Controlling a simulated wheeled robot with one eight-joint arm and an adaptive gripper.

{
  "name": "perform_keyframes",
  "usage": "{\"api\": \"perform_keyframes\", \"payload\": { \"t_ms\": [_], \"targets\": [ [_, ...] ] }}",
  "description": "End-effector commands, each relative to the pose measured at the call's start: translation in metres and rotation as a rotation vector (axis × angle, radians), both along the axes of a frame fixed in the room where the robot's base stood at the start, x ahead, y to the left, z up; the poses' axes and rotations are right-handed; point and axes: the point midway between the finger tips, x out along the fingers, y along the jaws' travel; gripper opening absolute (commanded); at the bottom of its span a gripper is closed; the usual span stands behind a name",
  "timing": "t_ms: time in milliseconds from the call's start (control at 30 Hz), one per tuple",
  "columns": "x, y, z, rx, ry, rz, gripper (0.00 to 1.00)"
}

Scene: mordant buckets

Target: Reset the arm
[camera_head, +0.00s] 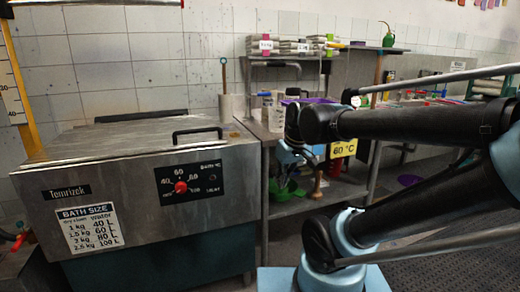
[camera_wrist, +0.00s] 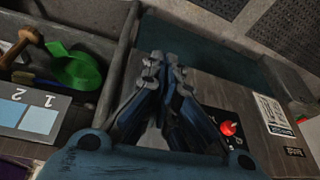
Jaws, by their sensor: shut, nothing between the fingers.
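My arm reaches in from the right in the head view, its black and light-blue links bent over the space beside the steel bath. My gripper (camera_wrist: 165,62) is in the middle of the wrist view. Its fingers are shut together at the tips, with nothing held. In the head view the gripper end hangs near the bath's right side, partly hidden among the arm parts and the shelf items.
The steel bath (camera_head: 130,190) with a red knob (camera_head: 181,187) fills the left; the knob also shows in the wrist view (camera_wrist: 228,128). A steel bench with a green bowl (camera_wrist: 75,70) and a numbered swatch card (camera_wrist: 28,112) stands beside it.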

Motion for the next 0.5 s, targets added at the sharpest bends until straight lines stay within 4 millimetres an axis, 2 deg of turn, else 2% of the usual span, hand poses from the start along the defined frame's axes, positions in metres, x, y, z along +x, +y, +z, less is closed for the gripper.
{"api": "perform_keyframes", "payload": {
  "t_ms": [33, 200, 500],
  "targets": [
    [-0.005, -0.013, -0.008, -0.009, 0.007, -0.044, 0.0],
    [-0.023, -0.052, -0.033, -0.037, 0.039, -0.187, 0.0],
    [-0.059, -0.104, -0.074, -0.081, 0.093, -0.419, 0.0]
  ]
}}
